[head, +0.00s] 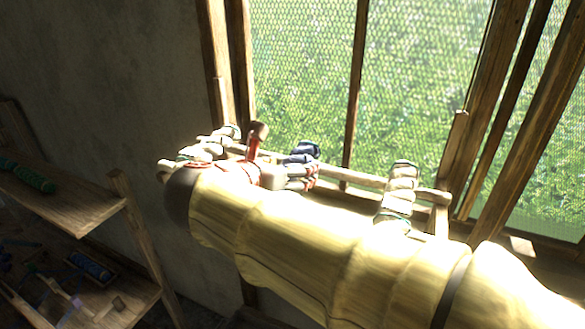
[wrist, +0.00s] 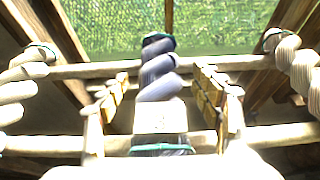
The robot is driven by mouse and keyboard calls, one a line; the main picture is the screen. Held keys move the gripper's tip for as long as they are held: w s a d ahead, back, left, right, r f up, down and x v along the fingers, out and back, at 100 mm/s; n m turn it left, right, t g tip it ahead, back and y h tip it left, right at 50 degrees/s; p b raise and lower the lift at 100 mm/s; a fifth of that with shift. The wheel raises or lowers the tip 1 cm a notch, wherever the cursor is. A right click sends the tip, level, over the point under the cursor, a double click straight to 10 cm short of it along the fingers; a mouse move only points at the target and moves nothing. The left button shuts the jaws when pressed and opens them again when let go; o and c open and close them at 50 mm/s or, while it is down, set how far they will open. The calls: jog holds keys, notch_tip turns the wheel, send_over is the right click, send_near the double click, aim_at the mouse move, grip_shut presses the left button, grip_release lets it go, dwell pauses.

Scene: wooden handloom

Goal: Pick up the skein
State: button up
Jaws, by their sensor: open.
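A twisted blue-grey skein (wrist: 158,75) hangs in the middle of the wrist view over two wooden rails. Its near end is pale in the glare, with a green tie round it. My gripper (wrist: 160,84) is open, one yellowish finger pad on each side of this skein, with a gap on both sides. In the head view a dark blue skein (head: 307,149) shows just past the end of my arm, which hides part of the rack. I cannot see how deep the fingers reach around the skein.
Cream skeins hang at the left (wrist: 14,92) and right (wrist: 297,68) in the wrist view. The rack stands before a meshed window (head: 300,60). Wooden shelves (head: 75,205) with a green roll (head: 27,175) stand at the left.

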jog(key=shift+c, duration=1.2)
jog(key=c, duration=1.1)
